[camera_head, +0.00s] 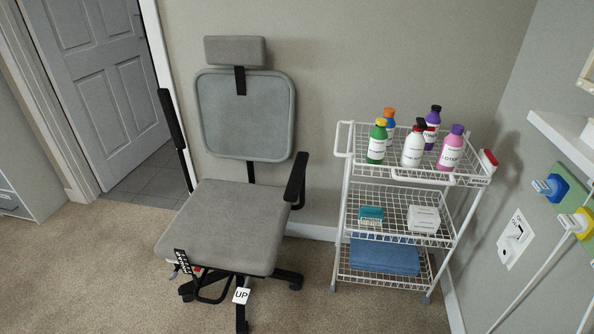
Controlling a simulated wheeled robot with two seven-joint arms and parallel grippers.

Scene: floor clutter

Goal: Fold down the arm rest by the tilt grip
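A grey office chair (222,225) with a headrest stands left of centre, facing me. Its arm rest on the picture's left (173,122) is a black pad that stands nearly upright beside the backrest. Its arm rest on the right (296,179) lies lower and slants, with the pad beside the seat edge. A black ribbed grip (182,262) shows under the seat's front left corner, near a small red part. I cannot tell whether this is the tilt grip. A white tag marked "UP" (241,295) hangs below the seat's front. Neither gripper is in view.
A white wire cart (342,215) stands right of the chair, with several bottles on top, small boxes on its middle shelf and a folded blue cloth (385,257) below. A door (95,80) is at the left. Carpet (90,285) in front is clear. Wall fittings are at right.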

